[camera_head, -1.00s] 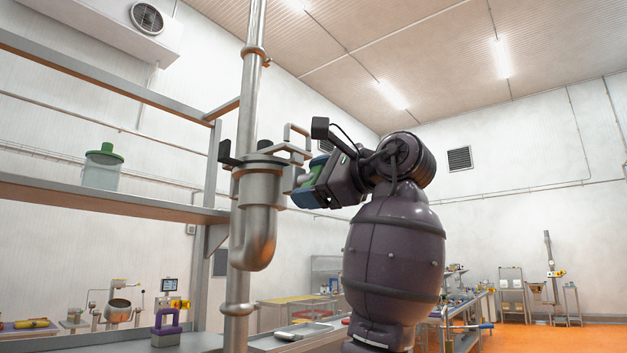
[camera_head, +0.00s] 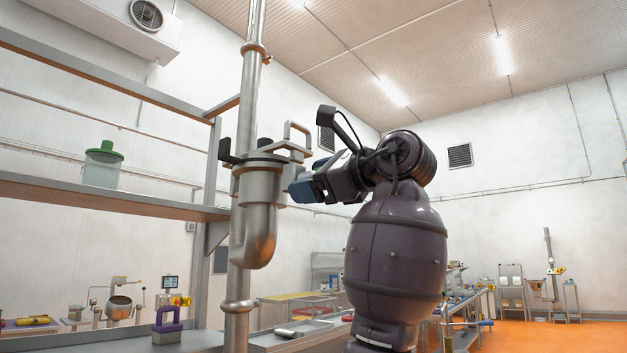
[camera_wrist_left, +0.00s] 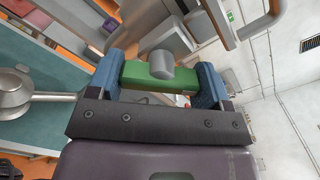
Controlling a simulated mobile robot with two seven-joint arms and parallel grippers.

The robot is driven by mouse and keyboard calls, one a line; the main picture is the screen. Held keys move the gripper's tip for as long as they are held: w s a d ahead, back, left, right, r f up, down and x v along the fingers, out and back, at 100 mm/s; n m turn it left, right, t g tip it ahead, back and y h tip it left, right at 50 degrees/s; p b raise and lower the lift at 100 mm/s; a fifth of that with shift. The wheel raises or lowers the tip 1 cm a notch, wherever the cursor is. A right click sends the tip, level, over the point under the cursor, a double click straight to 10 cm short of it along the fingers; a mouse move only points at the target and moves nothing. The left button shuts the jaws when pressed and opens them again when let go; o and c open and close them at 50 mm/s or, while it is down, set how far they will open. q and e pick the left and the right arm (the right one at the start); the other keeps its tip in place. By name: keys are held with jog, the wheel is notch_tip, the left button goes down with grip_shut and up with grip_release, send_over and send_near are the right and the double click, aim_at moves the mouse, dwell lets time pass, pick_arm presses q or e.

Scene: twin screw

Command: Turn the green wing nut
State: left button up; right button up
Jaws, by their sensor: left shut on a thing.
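The green wing nut (camera_wrist_left: 137,78) is a green bar with a grey round stud end in its middle, seen in the left wrist view. My left gripper (camera_wrist_left: 157,80) is shut on it, with one blue finger at each end of the bar. In the head view my left gripper (camera_head: 299,190) is at the right side of the metal pipe fitting (camera_head: 260,195), just below the handle of its clamp (camera_head: 297,138). There the nut is almost wholly hidden behind the blue fingers. My right gripper is not in view.
A vertical steel pipe (camera_head: 249,85) rises above the fitting. A shelf (camera_head: 120,198) at left holds a jar with a green lid (camera_head: 103,165). A purple-handled block (camera_head: 167,326) stands on the bench below. Open air lies right of my arm.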

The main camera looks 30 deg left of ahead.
pick_arm(q)
jog(key=o, duration=0.8)
jog(key=shift+o, duration=0.6)
jog(key=shift+d, duration=0.1)
jog(key=d+b, duration=0.1)
jog(key=d, duration=0.9)
jog(key=shift+s+d, duration=0.35)
jog(key=shift+s, duration=0.05)
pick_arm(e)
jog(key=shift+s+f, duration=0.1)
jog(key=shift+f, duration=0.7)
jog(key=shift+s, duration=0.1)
